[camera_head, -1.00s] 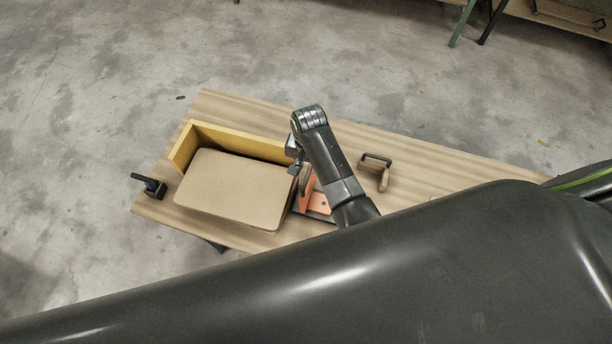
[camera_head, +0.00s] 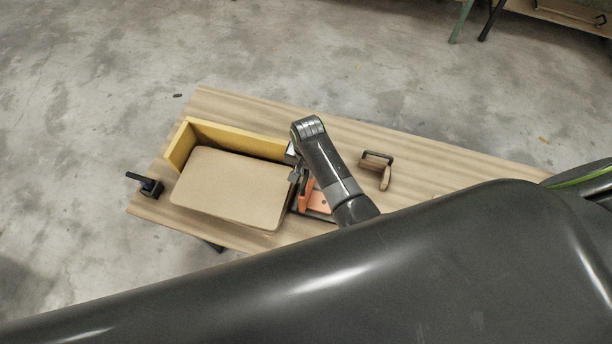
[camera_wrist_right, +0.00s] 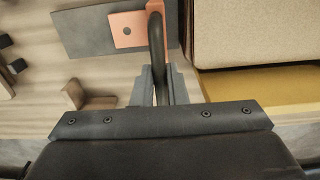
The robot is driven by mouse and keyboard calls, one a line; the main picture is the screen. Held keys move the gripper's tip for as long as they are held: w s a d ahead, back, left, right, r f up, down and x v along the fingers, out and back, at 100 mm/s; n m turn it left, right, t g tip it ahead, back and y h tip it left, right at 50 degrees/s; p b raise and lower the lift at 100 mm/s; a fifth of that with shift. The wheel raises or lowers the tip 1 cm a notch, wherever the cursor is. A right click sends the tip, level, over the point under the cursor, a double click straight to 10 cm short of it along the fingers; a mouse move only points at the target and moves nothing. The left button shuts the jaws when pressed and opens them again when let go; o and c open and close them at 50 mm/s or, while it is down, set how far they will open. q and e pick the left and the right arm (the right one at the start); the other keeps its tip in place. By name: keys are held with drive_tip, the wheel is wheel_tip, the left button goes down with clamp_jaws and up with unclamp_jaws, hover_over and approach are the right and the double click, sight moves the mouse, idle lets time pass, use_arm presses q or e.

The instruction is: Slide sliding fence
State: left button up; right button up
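The sliding fence is an orange bracket (camera_head: 306,195) on a dark plate, just right of the stack of tan boards (camera_head: 232,188). In the right wrist view the orange fence (camera_wrist_right: 127,30) has a black bar handle and stands close beside the boards (camera_wrist_right: 250,35). My right gripper (camera_head: 293,170) is at the fence's handle. In the wrist view its grey fingers (camera_wrist_right: 160,85) sit on both sides of the black handle, closed on it. The arm hides part of the fence in the head view. My left gripper is out of view.
A yellow L-shaped stop (camera_head: 235,140) borders the boards at the back and left. A black clamp (camera_head: 150,186) sits at the table's left edge. A wooden block with a dark handle (camera_head: 378,168) lies right of my arm. The wooden table (camera_head: 440,165) is clear farther right.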

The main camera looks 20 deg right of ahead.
clamp_jaws()
drive_tip(key=shift+d, duration=0.1)
drive_tip(key=s+d+p, duration=0.2)
drive_tip(key=s+d, duration=0.3)
drive_tip(key=d, duration=0.2)
drive_tip(key=o, duration=0.5)
unclamp_jaws()
drive_tip(key=shift+d, duration=0.1)
drive_tip(key=shift+o, duration=0.2)
